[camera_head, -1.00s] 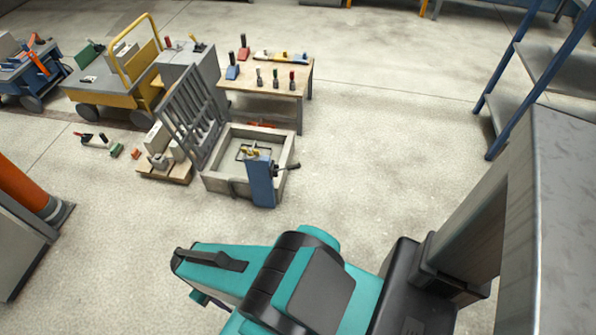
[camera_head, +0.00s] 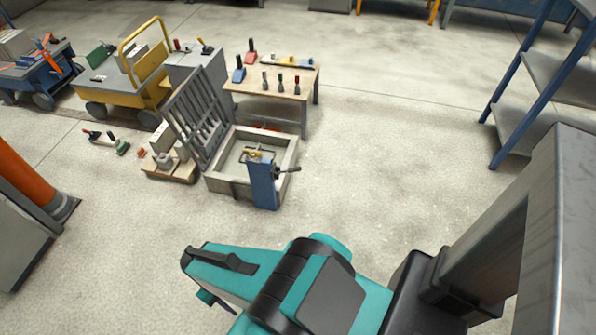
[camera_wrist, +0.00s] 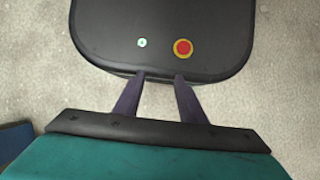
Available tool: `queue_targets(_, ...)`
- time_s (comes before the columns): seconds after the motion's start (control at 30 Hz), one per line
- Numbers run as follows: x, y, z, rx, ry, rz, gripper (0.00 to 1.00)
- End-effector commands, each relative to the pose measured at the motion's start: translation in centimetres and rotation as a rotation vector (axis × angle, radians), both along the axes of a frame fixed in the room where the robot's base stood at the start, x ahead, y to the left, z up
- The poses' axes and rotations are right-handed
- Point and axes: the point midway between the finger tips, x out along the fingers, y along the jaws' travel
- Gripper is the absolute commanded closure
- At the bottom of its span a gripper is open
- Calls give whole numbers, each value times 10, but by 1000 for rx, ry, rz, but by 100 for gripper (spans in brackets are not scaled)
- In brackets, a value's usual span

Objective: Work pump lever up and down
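The pump is a narrow blue upright box (camera_head: 263,184) at the front wall of a square concrete-grey basin (camera_head: 226,186). Its dark lever (camera_head: 287,169) sticks out to the right near the top of the box. A small yellow part shows just behind the box. In the wrist view my gripper (camera_wrist: 160,77) has its two dark fingers apart, with nothing between them. In the head view my teal arm is folded in the foreground, well short of the pump, and hides the gripper's fingers.
A grey grate (camera_head: 202,122) stands tilted at the basin's left edge. A pallet with blocks (camera_head: 171,170) lies left of it. A wooden table (camera_head: 270,88) with tools and a yellow cart (camera_head: 125,88) stand behind. Open floor lies right of the basin; a blue-framed shelf (camera_head: 545,75) stands far right.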

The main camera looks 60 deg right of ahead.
Motion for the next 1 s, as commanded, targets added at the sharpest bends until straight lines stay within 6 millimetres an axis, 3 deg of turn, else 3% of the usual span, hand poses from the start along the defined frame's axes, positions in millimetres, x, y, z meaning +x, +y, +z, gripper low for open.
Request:
queue_targets(0.13, 14, -8, -6, -27, -13, -53, 63)
queue_targets(0.47, 87, -74, -18, -205, -86, -410, 63)
queue_targets(0.7, 140, -143, -14, -370, -147, -750, 63)
queue_targets(1.0, 186, -244, 5, -571, -225, -1189, 63)
